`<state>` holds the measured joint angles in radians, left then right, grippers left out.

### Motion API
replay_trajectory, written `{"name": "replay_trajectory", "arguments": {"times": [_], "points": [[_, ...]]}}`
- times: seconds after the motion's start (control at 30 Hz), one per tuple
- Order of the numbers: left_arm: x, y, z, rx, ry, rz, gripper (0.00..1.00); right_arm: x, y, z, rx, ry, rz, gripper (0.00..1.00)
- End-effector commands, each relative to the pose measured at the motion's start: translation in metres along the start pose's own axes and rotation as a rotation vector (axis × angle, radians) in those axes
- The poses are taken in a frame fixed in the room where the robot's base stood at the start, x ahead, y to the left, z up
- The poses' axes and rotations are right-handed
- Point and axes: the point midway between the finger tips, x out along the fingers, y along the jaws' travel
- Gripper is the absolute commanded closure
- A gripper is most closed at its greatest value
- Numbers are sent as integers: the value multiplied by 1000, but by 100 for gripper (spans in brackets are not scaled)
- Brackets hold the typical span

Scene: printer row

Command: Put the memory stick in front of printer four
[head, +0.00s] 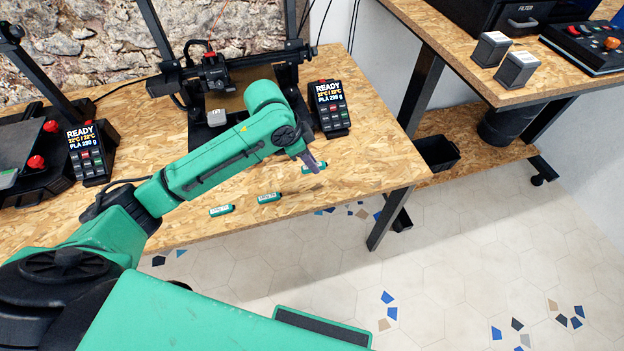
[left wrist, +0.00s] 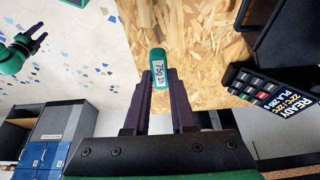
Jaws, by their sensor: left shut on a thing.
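A small green memory stick (head: 315,167) with a white label is at the tips of my left gripper (head: 310,160), near the front right of the wooden table. In the left wrist view the stick (left wrist: 158,68) reads "75g 1h" and sits between the two dark fingers, which are shut on it. I cannot tell whether it touches the table. The printer behind it (head: 212,72) has a READY panel (head: 332,108) at its right. No printer number is readable. My right gripper (left wrist: 37,43) shows small in the left wrist view, fingers apart and empty.
Two similar green sticks (head: 221,210) (head: 269,198) lie along the table's front edge. Another printer with a READY panel (head: 87,150) stands at left. A second bench (head: 440,30) at right holds grey boxes (head: 517,69).

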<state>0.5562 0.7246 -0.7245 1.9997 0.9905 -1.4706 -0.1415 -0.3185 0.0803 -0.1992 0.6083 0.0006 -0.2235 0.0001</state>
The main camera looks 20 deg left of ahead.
Motion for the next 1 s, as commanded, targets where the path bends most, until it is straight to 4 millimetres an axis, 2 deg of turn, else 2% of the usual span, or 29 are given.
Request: {"name": "replay_trajectory", "arguments": {"times": [0.03, 0.1, 0.3, 0.4, 0.73, 0.77, 0.8, 0.83, 1.0], "points": [[14, 1, 7, -4, -4, 3, 100, 0, 0, -1, 0, 1, 0, 50], [30, 1, 13, -2, -1, 2, 100, 0, 1, -4, 0, 8, 1, 50], [62, 1, 26, -2, -2, 2, 100, -1, 5, -30, -1, 50, 6, 50], [78, 1, 32, -1, 0, 1, 100, -1, 4, -29, -1, 49, 6, 50], [84, 0, 34, 0, 1, -1, 100, 0, 3, -20, -1, 33, 4, 50], [84, 0, 34, 0, 2, -1, 65, 0, 3, -20, -1, 33, 4, 50], [83, 0, 34, 0, 1, -1, 50, 0, 3, -20, -1, 33, 4, 50], [83, 0, 34, 0, 1, -1, 47, 0, 3, -20, -1, 33, 4, 50], [83, 0, 34, 0, 1, -1, 47, 0, 3, -19, -2, 32, 4, 50]]}}
